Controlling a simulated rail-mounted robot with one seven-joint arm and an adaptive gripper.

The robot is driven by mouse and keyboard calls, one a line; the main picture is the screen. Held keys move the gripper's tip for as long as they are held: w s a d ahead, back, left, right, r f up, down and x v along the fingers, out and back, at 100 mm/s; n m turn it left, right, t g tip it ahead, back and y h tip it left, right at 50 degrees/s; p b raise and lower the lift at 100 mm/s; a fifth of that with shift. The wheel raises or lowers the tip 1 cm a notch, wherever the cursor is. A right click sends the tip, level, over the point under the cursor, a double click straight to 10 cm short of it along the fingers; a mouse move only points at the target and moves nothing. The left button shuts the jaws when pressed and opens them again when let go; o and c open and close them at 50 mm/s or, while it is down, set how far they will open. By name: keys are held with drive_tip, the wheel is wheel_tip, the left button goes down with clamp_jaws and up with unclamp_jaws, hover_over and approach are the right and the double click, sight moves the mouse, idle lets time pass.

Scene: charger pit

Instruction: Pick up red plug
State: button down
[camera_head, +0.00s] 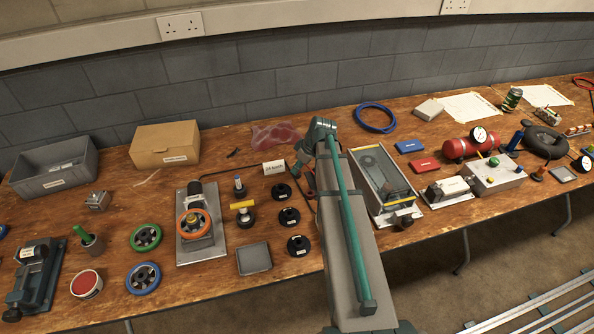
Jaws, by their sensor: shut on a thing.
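My arm reaches from the bottom of the head view over the bench, and my gripper (304,180) is low over the bench top beside the white label card. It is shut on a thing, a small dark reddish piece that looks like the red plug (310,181). My arm hides much of the gripper and most of this piece, so I cannot tell its shape or whether it touches the bench.
Several black round sockets (289,217) stand left of my gripper, near a white label card (274,168). A grey framed box (383,185) stands close on the right. A crumpled pink bag (276,135) and a blue cable coil (375,117) lie behind.

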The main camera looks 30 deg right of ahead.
drive_tip(key=shift+r, duration=0.2)
drive_tip(key=shift+r+b, duration=0.5)
drive_tip(key=shift+r, duration=0.35)
drive_tip(key=s+a+r+b, duration=0.3)
drive_tip(key=s+a+r, duration=0.1)
drive_tip(key=s+r, duration=0.7)
drive_tip(key=shift+s, duration=1.2)
drive_tip(key=shift+s+r+p, duration=0.1)
drive_tip(key=shift+p, duration=0.35)
